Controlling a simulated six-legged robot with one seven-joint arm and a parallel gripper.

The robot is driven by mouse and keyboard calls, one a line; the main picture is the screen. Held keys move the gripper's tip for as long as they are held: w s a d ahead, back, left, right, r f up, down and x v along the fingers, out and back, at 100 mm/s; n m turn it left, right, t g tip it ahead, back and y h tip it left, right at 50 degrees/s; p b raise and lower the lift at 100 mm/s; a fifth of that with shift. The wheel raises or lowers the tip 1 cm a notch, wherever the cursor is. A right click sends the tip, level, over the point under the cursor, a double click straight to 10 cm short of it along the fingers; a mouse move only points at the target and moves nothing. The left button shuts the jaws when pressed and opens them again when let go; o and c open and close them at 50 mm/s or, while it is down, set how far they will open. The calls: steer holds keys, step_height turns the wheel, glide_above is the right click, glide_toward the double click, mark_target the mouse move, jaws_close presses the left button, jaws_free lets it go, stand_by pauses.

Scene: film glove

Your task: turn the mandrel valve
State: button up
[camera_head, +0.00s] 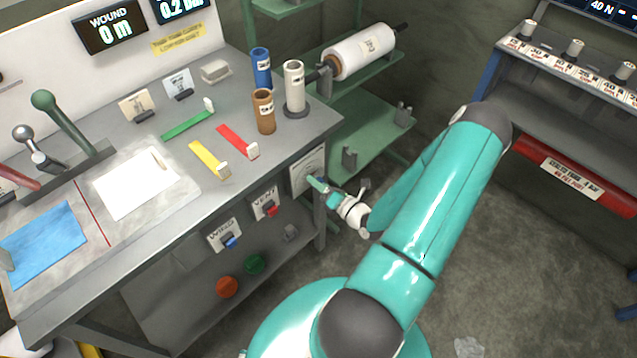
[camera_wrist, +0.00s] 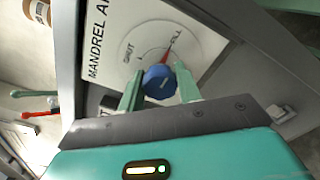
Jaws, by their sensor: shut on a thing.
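The mandrel valve is a blue round knob (camera_wrist: 159,79) on a white plate (camera_wrist: 135,28) lettered MANDREL, with a dial marked SHUT and FULL. Its red pointer (camera_wrist: 168,49) points up and right, at the FULL mark. My gripper (camera_wrist: 157,88) is shut on the knob, with one green finger on each side. In the head view the plate (camera_head: 305,170) is on the bench's right end, and my gripper (camera_head: 317,184) reaches it from the right. The knob is hidden there.
The bench top (camera_head: 300,135) above holds a brown tube (camera_head: 263,111), a white tube (camera_head: 294,87) and coloured straps. WIND (camera_head: 223,235) and VENT (camera_head: 265,203) plates are on the bench front. A display (camera_head: 181,8) reads 0.2 bar. Open floor is at right.

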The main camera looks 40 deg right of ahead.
steer(key=shift+s, duration=0.1)
steer(key=o, duration=1)
steer(key=shift+c, duration=0.2)
steer(key=s, duration=1.3)
steer(key=shift+s+d, duration=0.2)
steer(key=shift+s, duration=0.15)
